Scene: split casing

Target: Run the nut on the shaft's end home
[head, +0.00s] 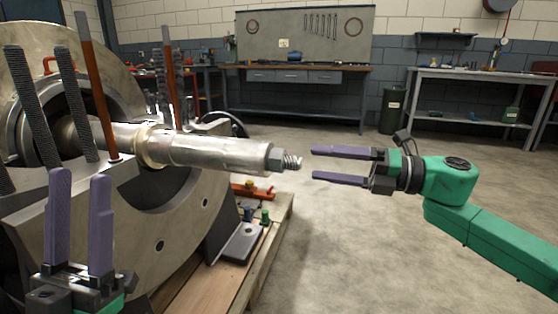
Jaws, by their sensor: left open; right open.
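The shaft (215,153) sticks out to the right from the split casing (180,220), roughly level. A dark nut (275,158) sits at the shaft's end, with a short threaded stub (292,161) showing beyond it. My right gripper (312,163) is open and empty, its two purple fingers pointing left at the stub, with a small apparent gap to it. My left gripper (80,183) is open at the lower left, fingers pointing up in front of the casing. I cannot tell if the nut touches the shaft's shoulder.
Tall threaded studs (77,103) and brown rods (97,88) rise from the casing around the shaft. The floor right of the pallet is clear. Workbenches stand far back.

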